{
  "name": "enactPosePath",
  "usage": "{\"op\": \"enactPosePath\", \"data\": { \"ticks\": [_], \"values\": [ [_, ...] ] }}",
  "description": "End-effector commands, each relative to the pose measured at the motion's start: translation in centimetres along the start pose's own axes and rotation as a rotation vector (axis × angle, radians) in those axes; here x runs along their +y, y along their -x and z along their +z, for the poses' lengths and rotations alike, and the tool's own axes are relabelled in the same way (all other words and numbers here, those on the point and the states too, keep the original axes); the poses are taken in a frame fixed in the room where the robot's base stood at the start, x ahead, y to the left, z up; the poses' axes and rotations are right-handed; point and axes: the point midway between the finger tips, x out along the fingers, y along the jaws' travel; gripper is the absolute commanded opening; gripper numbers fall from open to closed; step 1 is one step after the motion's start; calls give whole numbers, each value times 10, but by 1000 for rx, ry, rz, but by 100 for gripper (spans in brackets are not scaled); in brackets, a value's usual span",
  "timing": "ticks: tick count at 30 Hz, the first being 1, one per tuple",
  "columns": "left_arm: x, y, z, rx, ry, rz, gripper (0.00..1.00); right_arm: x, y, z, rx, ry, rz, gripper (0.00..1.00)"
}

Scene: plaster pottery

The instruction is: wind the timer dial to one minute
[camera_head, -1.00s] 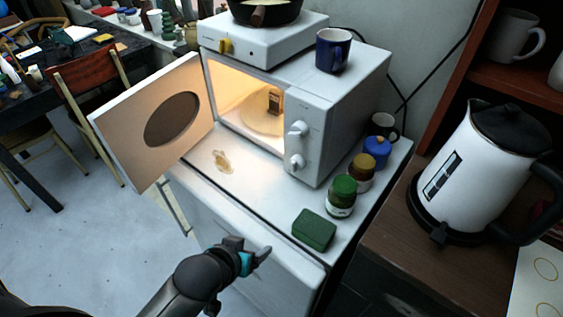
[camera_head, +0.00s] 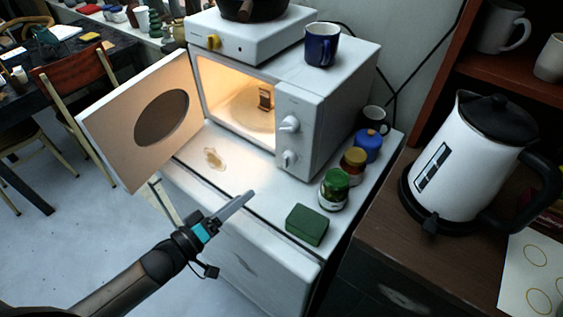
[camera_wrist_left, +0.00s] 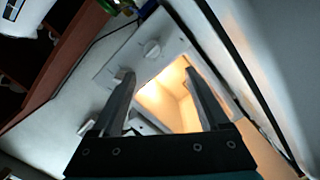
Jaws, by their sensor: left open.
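The microwave (camera_head: 325,110) stands on a white cabinet with its door (camera_head: 110,120) swung open to the left and its inside lit. Its front panel has two white knobs, an upper one (camera_head: 290,124) and a lower one (camera_head: 290,158). I cannot tell which is the timer dial or read its marks. My left gripper (camera_head: 243,202) is in front of the cabinet, left of and below the knobs, apart from them.
A green sponge (camera_head: 307,225), a green-lidded jar (camera_head: 334,188) and other jars stand right of the microwave. A blue mug (camera_head: 322,44) and a hot plate (camera_head: 250,38) sit on top. A kettle (camera_head: 470,160) stands on the right counter. A stain (camera_head: 213,157) marks the cabinet top.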

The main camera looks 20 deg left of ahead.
Motion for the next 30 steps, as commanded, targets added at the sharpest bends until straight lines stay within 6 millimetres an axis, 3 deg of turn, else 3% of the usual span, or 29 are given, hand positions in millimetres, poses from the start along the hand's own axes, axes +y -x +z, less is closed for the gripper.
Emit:
{"op": "enactPosePath", "data": {
  "ticks": [6,11,30],
  "values": [
    [4,4,-6,-4,51,70,78,0,0,0,0,0,0,50],
    [5,-10,-6,-2,52,73,78,0,-1,0,0,0,0,50],
    [13,-118,-5,-2,51,72,78,0,-13,1,0,0,0,50]
  ]
}}
